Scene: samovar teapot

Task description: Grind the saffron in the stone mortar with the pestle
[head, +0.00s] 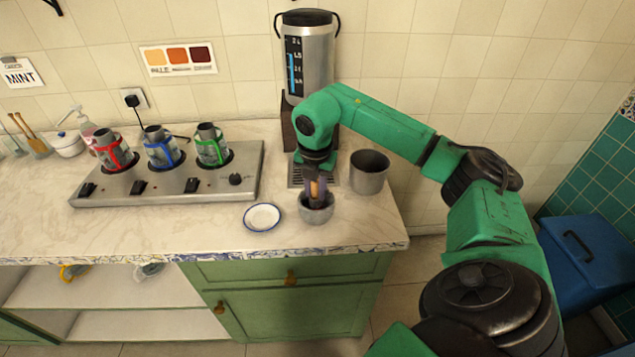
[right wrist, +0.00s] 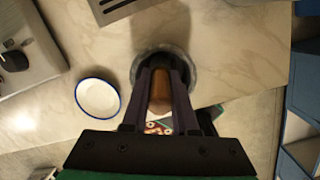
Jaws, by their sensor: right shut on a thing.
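The grey stone mortar (head: 317,212) stands on the counter near its front edge, right of a small saucer. My right gripper (head: 317,188) points down over the mortar and is shut on the brown pestle (head: 314,189). The pestle's lower end is inside the mortar's opening. In the right wrist view the pestle (right wrist: 160,92) sits between the two fingers, with the mortar's rim (right wrist: 137,66) around their tips. The saffron cannot be made out; the mortar's inside is mostly hidden by the gripper. My left gripper is not in view.
A white blue-rimmed saucer (head: 262,217) lies just left of the mortar. A grey metal pot (head: 369,172) stands behind to the right. The tall metal samovar (head: 308,55) is at the back. A burner unit (head: 165,177) holds several coloured-handled pots on the left.

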